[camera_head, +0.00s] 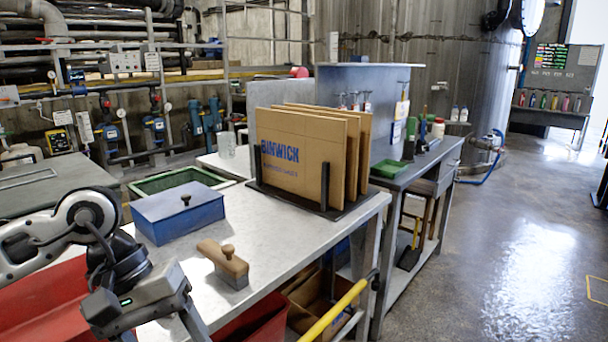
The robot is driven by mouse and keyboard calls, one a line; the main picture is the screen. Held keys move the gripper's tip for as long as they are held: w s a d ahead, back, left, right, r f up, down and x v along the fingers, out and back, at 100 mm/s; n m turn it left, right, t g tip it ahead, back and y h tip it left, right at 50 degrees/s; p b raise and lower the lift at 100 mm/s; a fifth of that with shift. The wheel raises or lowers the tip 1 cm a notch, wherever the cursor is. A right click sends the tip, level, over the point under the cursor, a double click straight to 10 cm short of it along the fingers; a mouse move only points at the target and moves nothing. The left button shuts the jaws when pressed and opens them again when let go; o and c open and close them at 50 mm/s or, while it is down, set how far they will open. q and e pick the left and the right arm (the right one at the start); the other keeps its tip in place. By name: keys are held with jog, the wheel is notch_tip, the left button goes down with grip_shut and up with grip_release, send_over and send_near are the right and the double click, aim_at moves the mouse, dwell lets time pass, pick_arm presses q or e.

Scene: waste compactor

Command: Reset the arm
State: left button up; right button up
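My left arm comes in from the left, bent, with its wrist above the near left part of the metal table (300,225). My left gripper (158,328) points down at the bottom edge of the picture. Its two fingers are spread apart with bare table top showing between them, and the tips are cut off by the picture edge. I see nothing held in it. My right arm and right gripper are not in view.
Right of my gripper lie a wooden-handled block (223,262) and a blue lidded box (178,212). Cardboard sheets (290,150) stand in a black rack behind. A red bin (45,305) is below left, a yellow bar (332,310) at the front. Floor at right is clear.

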pick_arm(q)
jog(key=s+d+r+n+h, duration=0.2)
jog(key=d+r+n+h, duration=0.1)
jog(key=d+n+h, duration=0.6)
jog(key=s+d+r+n+h, duration=0.3)
jog(key=d+n+h, duration=0.5)
jog(key=d+n, duration=0.15)
jog(key=w+a+f+n+t+y, duration=0.35)
jog(key=n+t, duration=0.25)
jog(key=n, duration=0.6)
jog(key=w+a+f+n+t+y, duration=0.2)
jog(key=a+f+n+t+y, duration=0.15)
jog(key=n+t, duration=0.6)
jog(key=w+a+f+n+t+y, duration=0.25)
jog(key=f+n+t+y, duration=0.2)
jog(key=n, duration=0.95)
jog(key=s+a+f+n+g+y, duration=0.3)
jog(key=s+f+n+g, duration=0.1)
jog(key=f+n, duration=0.3)
jog(key=s+a+f+n+g+y, duration=0.3)
jog(key=s+f+n, duration=0.4)
jog(key=f, duration=0.4)
jog(key=shift+f+g, duration=0.25)
jog(key=shift+g, duration=0.15)
